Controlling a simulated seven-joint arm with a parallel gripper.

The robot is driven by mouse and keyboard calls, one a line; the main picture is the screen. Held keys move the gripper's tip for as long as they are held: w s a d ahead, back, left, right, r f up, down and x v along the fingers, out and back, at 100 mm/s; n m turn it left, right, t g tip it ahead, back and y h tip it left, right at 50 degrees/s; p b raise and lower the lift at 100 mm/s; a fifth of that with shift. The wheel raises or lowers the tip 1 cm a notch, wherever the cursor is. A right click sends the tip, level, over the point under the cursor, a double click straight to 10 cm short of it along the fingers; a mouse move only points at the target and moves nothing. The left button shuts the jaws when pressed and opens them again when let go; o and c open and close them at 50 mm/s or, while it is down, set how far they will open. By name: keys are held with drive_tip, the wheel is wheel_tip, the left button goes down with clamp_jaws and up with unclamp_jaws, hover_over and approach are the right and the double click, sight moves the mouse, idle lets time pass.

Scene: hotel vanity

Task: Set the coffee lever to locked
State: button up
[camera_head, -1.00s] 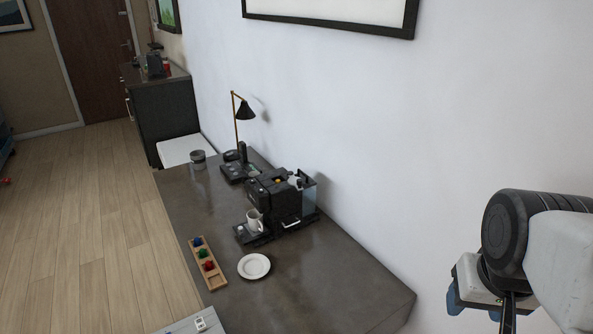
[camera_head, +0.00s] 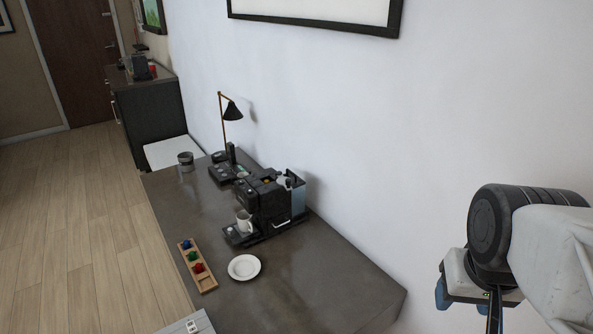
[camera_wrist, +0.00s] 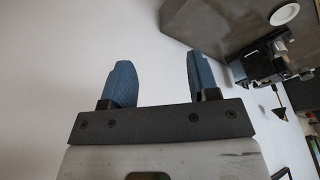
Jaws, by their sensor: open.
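The black coffee machine (camera_head: 268,200) stands on the dark counter (camera_head: 335,275) against the white wall. A silver handle-like part (camera_head: 284,223) shows low on its near side; I cannot tell whether this is the lever or how it is set. A white cup (camera_head: 244,222) sits on the machine's drip tray. The machine also shows in the wrist view (camera_wrist: 262,66) at the upper right. My gripper (camera_head: 470,312) is at the right, well apart from the machine. In the wrist view its two blue fingers (camera_wrist: 158,80) are spread with nothing between them.
A white plate (camera_head: 244,267) and a wooden tray of coloured capsules (camera_head: 198,268) lie in front of the machine. A desk lamp (camera_head: 232,112) and a grey mug (camera_head: 185,161) stand beyond it. The counter's near right part is clear.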

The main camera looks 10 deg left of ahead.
drive_tip(key=shift+c, duration=0.7)
drive_tip(key=w+a+r, duration=0.1)
drive_tip(key=w+a, duration=0.3)
drive_tip(key=w, duration=0.6)
drive_tip(key=w+a+r+m+g, duration=0.15)
drive_tip(key=w+a, duration=0.35)
drive_tip(key=w, duration=0.5)
drive_tip(key=w+a+r+n, duration=0.15)
drive_tip(key=w+a, duration=0.25)
drive_tip(key=w, duration=0.6)
drive_tip(key=w+a+f, duration=0.4)
drive_tip(key=w+a, duration=0.3)
drive_tip(key=a, duration=0.1)
drive_tip(key=w+a+f+m, duration=0.1)
drive_tip(key=w+a+f, duration=0.3)
drive_tip(key=w+a, duration=0.3)
drive_tip(key=w+a+f+m+g, duration=0.1)
drive_tip(key=w+a+f, duration=0.3)
drive_tip(key=w+a, duration=0.4)
drive_tip(key=shift+w+a+f, duration=0.1)
drive_tip(key=shift+a+f, duration=0.15)
drive_tip(key=shift+a, duration=0.2)
drive_tip(key=shift+w+a+f, duration=0.15)
drive_tip(key=shift+a, duration=0.05)
